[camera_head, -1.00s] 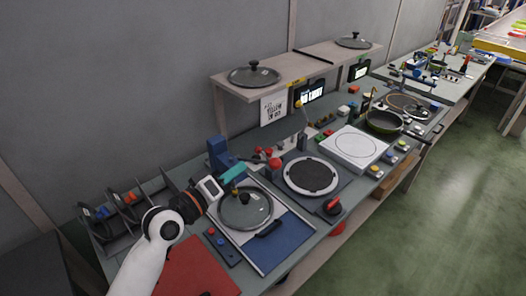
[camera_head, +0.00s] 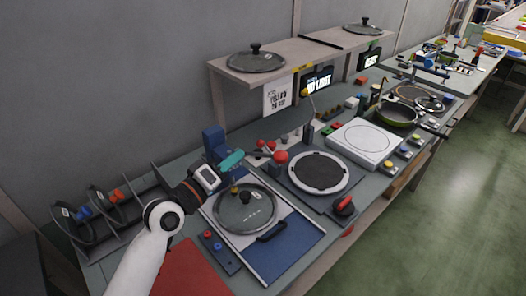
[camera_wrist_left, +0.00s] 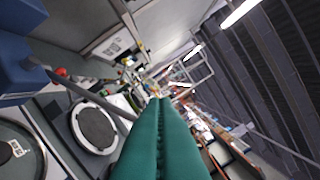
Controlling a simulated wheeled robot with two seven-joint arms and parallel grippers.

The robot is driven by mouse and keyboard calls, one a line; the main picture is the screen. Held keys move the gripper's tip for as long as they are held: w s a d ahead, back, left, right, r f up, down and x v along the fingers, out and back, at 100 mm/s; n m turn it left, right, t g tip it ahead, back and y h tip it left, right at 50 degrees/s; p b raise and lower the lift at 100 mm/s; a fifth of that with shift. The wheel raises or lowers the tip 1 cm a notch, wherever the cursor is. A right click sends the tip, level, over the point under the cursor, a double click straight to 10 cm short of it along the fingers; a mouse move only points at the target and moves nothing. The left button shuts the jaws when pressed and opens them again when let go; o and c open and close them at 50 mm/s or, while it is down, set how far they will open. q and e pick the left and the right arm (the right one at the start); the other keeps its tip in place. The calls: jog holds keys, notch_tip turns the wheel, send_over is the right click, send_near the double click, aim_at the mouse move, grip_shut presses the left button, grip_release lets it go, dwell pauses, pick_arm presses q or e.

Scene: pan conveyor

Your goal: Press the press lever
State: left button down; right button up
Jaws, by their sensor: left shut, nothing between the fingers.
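My left gripper (camera_head: 232,160) has teal fingers pressed together with nothing between them. It is held above the workbench, in front of the blue press block (camera_head: 213,141) and above the back of a glass lid (camera_head: 245,207). A red ball knob (camera_head: 281,157), which looks like the end of the press lever, stands right of the fingertips, with a gap between. In the left wrist view the shut fingers (camera_wrist_left: 160,104) point away over the bench. The blue block (camera_wrist_left: 22,68) with a grey rod is at the left there. My right gripper is not in view.
A round dark plate with a white ring (camera_head: 319,172) lies right of the lid. A white hob (camera_head: 362,145) and a pan (camera_head: 397,115) are farther along. A shelf (camera_head: 297,56) with lids hangs above the back. A button box (camera_head: 219,250) is near the front.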

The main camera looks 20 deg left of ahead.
pick_arm(q)
jog(key=r+p, duration=0.1)
jog(key=p, duration=0.2)
send_over(258, 154)
jog(key=s+d, duration=0.2)
jog(key=shift+s+d+f+p, duration=0.55)
jog(key=shift+s+d+f, duration=0.4)
jog(key=shift+s+f, duration=0.25)
jog(key=shift+w, duration=0.1)
jog(key=shift+f, duration=0.1)
